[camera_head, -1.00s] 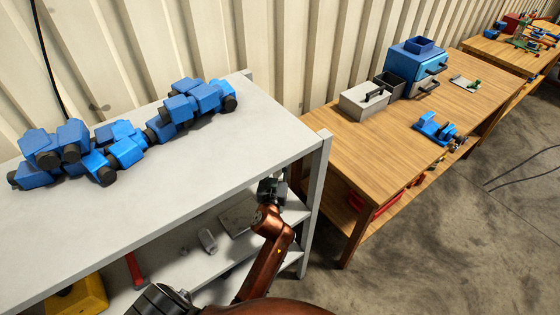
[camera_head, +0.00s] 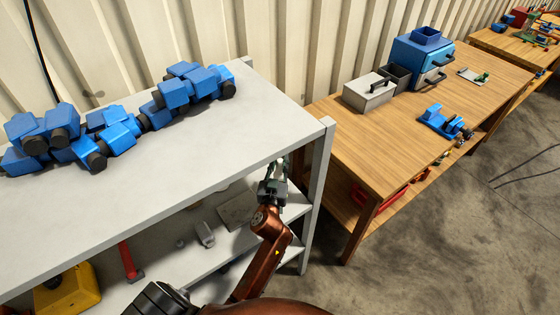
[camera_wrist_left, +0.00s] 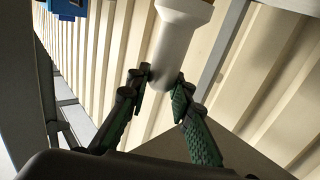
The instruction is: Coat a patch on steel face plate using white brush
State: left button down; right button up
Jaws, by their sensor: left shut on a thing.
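The white brush (camera_wrist_left: 180,35) shows in the left wrist view as a smooth white handle with a rounded end. My left gripper (camera_wrist_left: 160,88) is shut on that end between its dark green fingers, and the brush's far end runs out of the top of the picture. In the head view my left gripper (camera_head: 277,170) is at the front edge of the grey shelf unit, near its right corner post; the brush cannot be made out there. A flat grey plate (camera_head: 238,211) lies on the shelf below; I cannot tell if it is the steel face plate. My right gripper is not in view.
Blue jointed parts (camera_head: 115,135) lie on the shelf unit's top (camera_head: 200,150). A red-handled tool (camera_head: 128,258) and a yellow box (camera_head: 68,290) are lower down. A wooden workbench (camera_head: 400,130) to the right holds a grey toolbox (camera_head: 368,92), a blue machine (camera_head: 420,62) and a blue vise (camera_head: 440,120).

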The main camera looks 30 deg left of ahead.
pick_arm(q)
jog(key=shift+f+b, duration=0.45)
jog(key=shift+f, duration=0.05)
dwell(0.8)
dwell(0.5)
notch_tip(320, 180, up, 7)
jog(key=p, duration=0.6)
jog(key=shift+r, duration=0.1)
dwell(0.8)
